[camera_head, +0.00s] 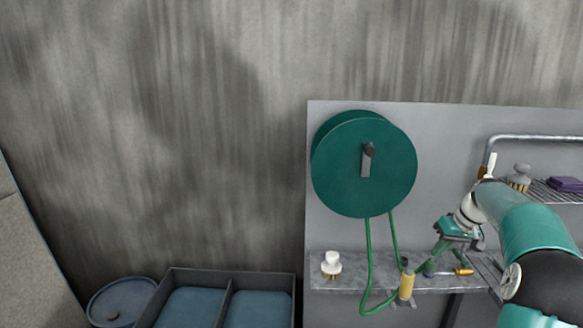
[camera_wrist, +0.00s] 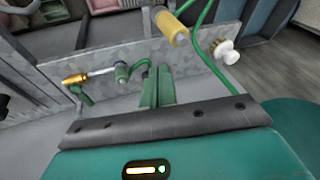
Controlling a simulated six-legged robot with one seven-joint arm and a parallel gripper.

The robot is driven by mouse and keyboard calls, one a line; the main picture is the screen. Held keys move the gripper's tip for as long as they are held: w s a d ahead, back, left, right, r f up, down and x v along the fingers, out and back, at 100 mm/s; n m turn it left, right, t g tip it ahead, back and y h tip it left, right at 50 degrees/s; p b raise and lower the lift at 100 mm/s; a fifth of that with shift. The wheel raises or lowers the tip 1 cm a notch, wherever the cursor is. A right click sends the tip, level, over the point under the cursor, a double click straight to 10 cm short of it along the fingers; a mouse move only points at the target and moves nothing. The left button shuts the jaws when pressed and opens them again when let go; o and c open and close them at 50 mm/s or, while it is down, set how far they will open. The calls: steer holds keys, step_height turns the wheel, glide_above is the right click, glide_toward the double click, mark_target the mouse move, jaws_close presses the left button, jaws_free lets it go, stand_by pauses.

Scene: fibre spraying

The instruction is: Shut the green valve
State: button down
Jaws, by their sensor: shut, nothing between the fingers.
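A spray fitting with a brass end (camera_wrist: 75,79) and a pale metal pipe is at the left in the wrist view. A small green-grey body (camera_wrist: 122,72) sits on this pipe and joins a green hose; it looks like the green valve, but I cannot tell its handle's position. In the head view, the fitting's brass end (camera_head: 463,271) lies just above the shelf. My gripper (camera_wrist: 158,76) has its green fingers together and empty, to the right of the fitting. In the head view, my gripper (camera_head: 437,250) points down near the fitting and partly hides it.
A green hose reel (camera_head: 390,175) hangs on the grey panel. A yellow cylinder (camera_head: 407,285) and a white knobbed piece (camera_head: 331,264) are by the shelf (camera_head: 350,277). A wire rack (camera_head: 550,192) holds a brush and purple cloth. Dark bins (camera_head: 225,275) stand lower left.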

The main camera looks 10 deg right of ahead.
steer(key=s+a+r+h, duration=0.1)
steer(key=s+a+r, duration=0.2)
steer(key=a, duration=0.6)
steer(key=s+a+r+h, duration=0.1)
steer(key=s+a+r, duration=0.2)
steer(key=a, duration=0.5)
steer(key=s+a+r+h, duration=0.1)
steer(key=s+a+r, duration=0.15)
steer(key=a, duration=0.65)
steer(key=s+a+f+t, duration=0.1)
steer(key=s+a+f, duration=0.1)
steer(key=s+a, duration=0.4)
steer(key=s+a+f+n, duration=0.1)
steer(key=s+a, duration=0.5)
steer(key=s, duration=0.7)
steer(key=shift+a+f+t, duration=0.2)
steer(key=shift+f+t, duration=0.2)
steer(key=shift+f, duration=0.35)
